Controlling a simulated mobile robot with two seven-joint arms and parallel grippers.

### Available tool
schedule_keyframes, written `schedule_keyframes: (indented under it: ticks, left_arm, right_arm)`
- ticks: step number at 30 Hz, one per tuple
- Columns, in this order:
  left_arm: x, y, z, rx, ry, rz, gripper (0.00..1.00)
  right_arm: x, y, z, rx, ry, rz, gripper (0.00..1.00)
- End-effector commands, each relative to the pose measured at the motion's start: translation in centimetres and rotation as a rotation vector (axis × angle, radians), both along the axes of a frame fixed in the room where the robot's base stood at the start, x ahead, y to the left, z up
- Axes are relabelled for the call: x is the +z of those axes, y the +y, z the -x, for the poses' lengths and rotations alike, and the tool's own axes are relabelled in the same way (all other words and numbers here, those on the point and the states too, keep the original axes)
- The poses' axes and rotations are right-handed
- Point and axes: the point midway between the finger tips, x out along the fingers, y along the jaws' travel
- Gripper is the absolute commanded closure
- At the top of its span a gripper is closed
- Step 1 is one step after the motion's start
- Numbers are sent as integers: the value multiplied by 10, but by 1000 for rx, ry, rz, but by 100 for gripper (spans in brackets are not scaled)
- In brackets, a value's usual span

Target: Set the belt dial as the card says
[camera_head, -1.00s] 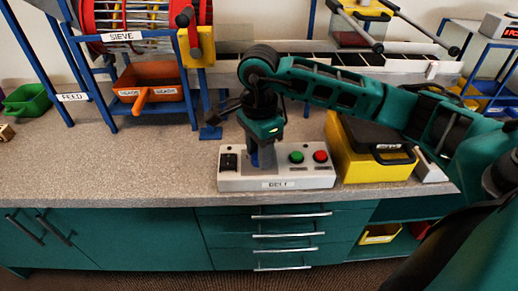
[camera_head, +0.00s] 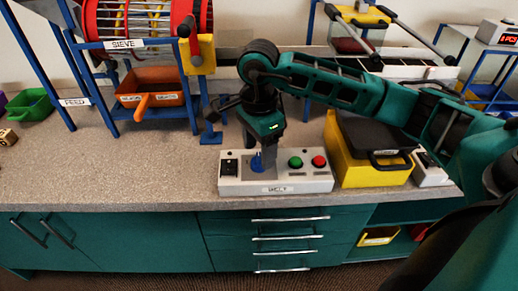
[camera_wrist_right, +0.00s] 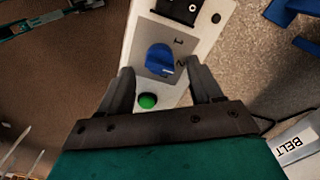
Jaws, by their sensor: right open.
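The blue belt dial (camera_head: 257,162) sits on the grey control box (camera_head: 228,186) labelled BELT. In the right wrist view the dial (camera_wrist_right: 159,58) has a pale mark that appears to face the printed 2, with a 1 beside it. My right gripper (camera_head: 264,150) points down over the dial. In the wrist view its fingers (camera_wrist_right: 160,76) are apart, one on each side of the dial, not visibly touching it. I cannot make out a setting card. My left gripper is out of view.
The box also has a green button (camera_head: 295,162), a red button (camera_head: 319,161) and a black switch (camera_head: 229,166). A yellow case (camera_head: 350,165) stands close on the right. The sieve stand (camera_head: 195,100) is behind left. The worktop (camera_head: 120,165) left of the box is clear.

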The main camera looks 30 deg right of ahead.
Motion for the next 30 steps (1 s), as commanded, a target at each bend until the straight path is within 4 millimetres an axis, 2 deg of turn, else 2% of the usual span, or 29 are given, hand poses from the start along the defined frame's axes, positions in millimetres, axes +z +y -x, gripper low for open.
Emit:
schedule_keyframes:
  ticks: [1,3,9,12,18,30]
  left_arm:
    - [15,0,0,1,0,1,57]
    - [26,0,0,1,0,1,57]
    - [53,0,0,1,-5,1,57]
    - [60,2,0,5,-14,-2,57]
    - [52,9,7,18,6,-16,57]
    - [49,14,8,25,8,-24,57]
  right_arm:
    - [19,0,0,0,-3,1,35]
    - [34,0,0,0,-3,0,35]
    - [74,-1,0,-2,-2,1,35]
    - [88,0,0,-2,-1,0,35]
    - [102,-1,0,-1,0,1,35]
    - [103,0,0,-1,0,1,35]
